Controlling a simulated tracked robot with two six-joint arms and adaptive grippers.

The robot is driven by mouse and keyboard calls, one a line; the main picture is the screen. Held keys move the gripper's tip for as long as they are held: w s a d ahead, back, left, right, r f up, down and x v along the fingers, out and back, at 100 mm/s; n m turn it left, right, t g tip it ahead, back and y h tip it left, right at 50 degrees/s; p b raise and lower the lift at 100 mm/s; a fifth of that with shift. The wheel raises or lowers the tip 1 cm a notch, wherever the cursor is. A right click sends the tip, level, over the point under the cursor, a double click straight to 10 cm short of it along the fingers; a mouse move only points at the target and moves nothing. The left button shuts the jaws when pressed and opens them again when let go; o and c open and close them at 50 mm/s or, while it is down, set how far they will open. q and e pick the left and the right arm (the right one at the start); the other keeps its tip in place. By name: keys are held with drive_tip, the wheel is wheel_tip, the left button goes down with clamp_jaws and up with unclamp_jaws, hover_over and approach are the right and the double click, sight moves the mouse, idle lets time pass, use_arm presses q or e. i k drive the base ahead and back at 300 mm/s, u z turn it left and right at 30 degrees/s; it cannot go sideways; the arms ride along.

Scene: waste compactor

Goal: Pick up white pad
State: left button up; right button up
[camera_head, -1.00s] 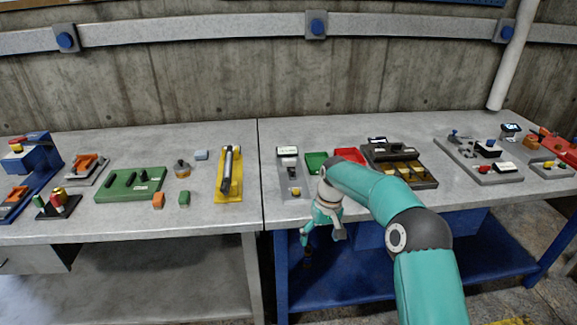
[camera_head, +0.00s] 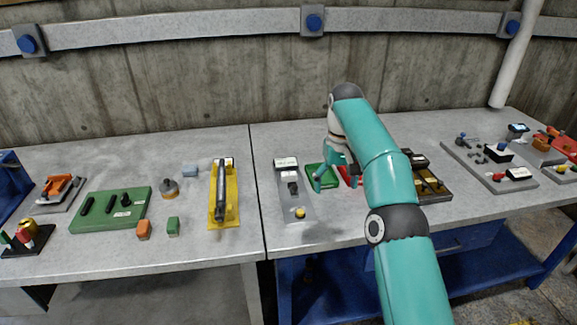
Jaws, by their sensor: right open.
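I cannot make out a white pad for certain; one may be hidden by my right arm. My right gripper (camera_head: 335,179) is open, pointing down above the small green tray (camera_head: 313,170) and the red tray (camera_head: 343,175) on the right-hand table. The fingers partly cover both trays, and I cannot tell whether they touch anything. A small pale blue-grey block (camera_head: 190,171) lies on the left-hand table. My left gripper is out of view.
A grey switch panel (camera_head: 296,204) stands left of the green tray. A dark fixture (camera_head: 432,188) is behind my right arm. A yellow stand (camera_head: 225,212), a green board (camera_head: 88,219), an orange block (camera_head: 143,230) and a green block (camera_head: 173,226) sit on the left table.

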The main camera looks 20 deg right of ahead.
sight(288, 176)
drive_tip(key=i, duration=0.95)
drive_tip(key=u, duration=0.05)
